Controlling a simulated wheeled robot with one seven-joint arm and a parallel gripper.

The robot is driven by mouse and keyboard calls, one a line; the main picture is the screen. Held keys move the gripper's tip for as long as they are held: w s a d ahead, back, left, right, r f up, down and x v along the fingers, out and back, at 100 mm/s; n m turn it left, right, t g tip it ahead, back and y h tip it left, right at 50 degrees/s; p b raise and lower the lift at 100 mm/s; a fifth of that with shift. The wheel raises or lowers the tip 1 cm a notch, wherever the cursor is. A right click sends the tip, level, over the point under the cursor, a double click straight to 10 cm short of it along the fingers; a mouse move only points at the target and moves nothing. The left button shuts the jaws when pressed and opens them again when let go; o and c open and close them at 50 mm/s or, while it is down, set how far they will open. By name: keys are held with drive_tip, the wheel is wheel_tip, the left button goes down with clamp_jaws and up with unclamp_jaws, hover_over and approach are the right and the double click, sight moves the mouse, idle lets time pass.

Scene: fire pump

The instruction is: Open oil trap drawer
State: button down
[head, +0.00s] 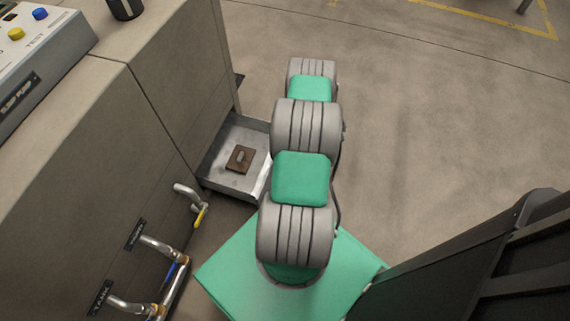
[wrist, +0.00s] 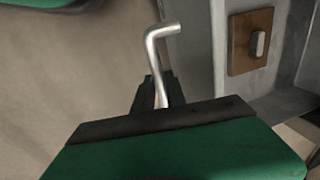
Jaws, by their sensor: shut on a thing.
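The oil trap drawer (head: 216,176) is a grey metal tray low at the cabinet's side. It stands pulled out, with its inside showing from above. A brown plate with a small pale piece (head: 240,158) lies in it; this plate also shows in the wrist view (wrist: 250,42). In the wrist view a bent silver rod handle (wrist: 160,50) sits at the drawer's outer face (wrist: 192,45). My gripper (wrist: 157,92) is shut on the handle. In the head view my own arm hides the gripper, the handle and part of the drawer.
The beige cabinet (head: 110,130) fills the left side. Silver pipes (head: 160,247) and a yellow-handled valve (head: 200,215) stick out of it near the drawer. A control box (head: 40,45) with coloured buttons sits on top. The floor (head: 430,130) to the right is clear.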

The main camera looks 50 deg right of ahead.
drive_tip(key=c, duration=1.4)
unclamp_jaws()
drive_tip(key=shift+o, duration=0.2)
wheel_tip(320, 180, up, 8)
drive_tip(key=s+p, duration=0.1)
drive_tip(key=p, duration=0.1)
drive_tip(key=shift+s+d+f+p, duration=0.15)
drive_tip(key=shift+d+p, duration=0.15)
